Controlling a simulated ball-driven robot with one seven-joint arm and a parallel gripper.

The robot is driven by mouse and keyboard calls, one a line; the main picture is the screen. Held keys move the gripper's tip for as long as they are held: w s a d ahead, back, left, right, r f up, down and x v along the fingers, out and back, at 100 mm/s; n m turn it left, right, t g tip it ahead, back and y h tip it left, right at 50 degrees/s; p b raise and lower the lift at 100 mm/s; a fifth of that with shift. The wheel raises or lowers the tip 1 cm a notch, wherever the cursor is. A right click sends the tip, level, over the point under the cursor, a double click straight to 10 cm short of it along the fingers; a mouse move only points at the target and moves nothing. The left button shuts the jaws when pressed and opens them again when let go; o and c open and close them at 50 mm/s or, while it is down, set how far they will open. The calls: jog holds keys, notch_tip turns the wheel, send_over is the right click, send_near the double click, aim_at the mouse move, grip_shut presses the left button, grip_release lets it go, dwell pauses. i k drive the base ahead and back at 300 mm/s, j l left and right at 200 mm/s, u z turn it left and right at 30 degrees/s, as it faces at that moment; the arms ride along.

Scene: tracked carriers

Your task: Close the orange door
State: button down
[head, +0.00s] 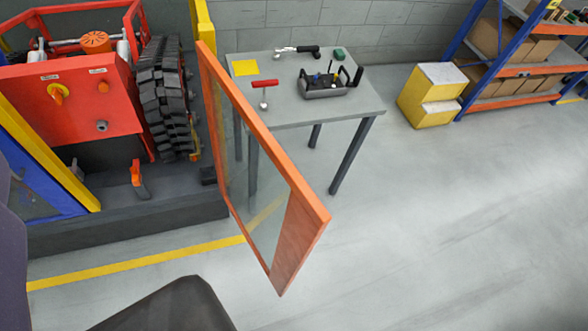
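The orange door (302,233) stands swung open in the middle of the head view. It has an orange frame around a clear pane and a solid lower corner panel. Its hinge side is at a yellow post (203,22) at the upper left, and its free edge points toward me over the floor. I cannot make out a handle on it. A dark rounded shape at the bottom edge seems to be part of my own body. My gripper's fingers do not show in this view.
Left of the door, a red tracked machine (92,95) stands on a dark platform (120,225). Behind the door is a grey table (290,113) with tools. A yellow step block (432,95) and a shelf rack (515,72) stand further right. The right floor is clear.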

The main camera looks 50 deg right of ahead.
aim_at(306, 219)
jog(key=k+l+u, duration=0.2)
jog(key=k+l, duration=0.7)
jog(key=l, duration=0.3)
jog(key=k+l+u, duration=0.2)
jog(key=k+l, duration=0.8)
jog(key=i+l+u, duration=0.1)
jog(key=i+l, duration=0.15)
jog(key=i, duration=0.25)
jog(key=i+l+u, duration=0.1)
jog(key=i+l, duration=0.15)
jog(key=i, duration=0.2)
